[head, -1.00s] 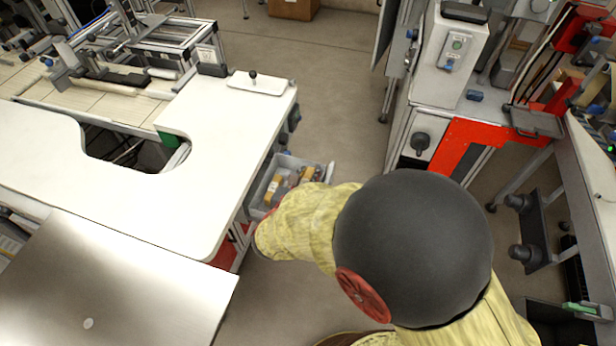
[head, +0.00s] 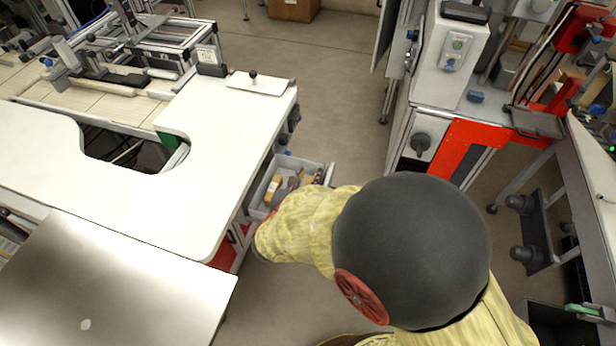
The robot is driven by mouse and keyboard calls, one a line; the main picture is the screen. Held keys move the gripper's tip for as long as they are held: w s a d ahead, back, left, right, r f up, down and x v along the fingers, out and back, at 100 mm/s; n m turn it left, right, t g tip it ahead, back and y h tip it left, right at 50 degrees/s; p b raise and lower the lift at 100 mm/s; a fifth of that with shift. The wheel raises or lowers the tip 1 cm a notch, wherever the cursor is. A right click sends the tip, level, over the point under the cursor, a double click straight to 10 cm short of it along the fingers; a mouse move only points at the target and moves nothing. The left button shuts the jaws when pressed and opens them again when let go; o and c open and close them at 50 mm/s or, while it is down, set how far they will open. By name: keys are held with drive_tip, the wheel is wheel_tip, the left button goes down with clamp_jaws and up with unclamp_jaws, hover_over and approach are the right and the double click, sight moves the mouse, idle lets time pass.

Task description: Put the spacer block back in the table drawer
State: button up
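The table drawer (head: 257,204) stands open as a grey bin below the right edge of the white table (head: 215,165) in the head view. A yellow-orange item (head: 272,188) lies in its left part, with grey tool-like items (head: 291,184) beside it. A small tan patch (head: 318,176) shows at the drawer's right side, by my arm's sleeve. I cannot tell which of these, if any, is the spacer block. My yellow-sleeved arm covers the near right of the drawer. My gripper is hidden behind the arm, so its hold does not show.
A metal-topped surface (head: 110,275) stands at the lower left. A white plate with a black knob (head: 257,83) lies on the table's far corner. A grey and red machine (head: 440,125) stands to the right. The floor (head: 345,95) between is clear.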

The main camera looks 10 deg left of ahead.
drive_tip(key=shift+r, duration=0.1)
drive_tip(key=shift+r+p, duration=0.35)
drive_tip(key=p+v, duration=0.3)
drive_tip(key=v, duration=0.9)
drive_tip(key=shift+p, duration=0.35)
drive_tip(key=shift+r, duration=0.15)
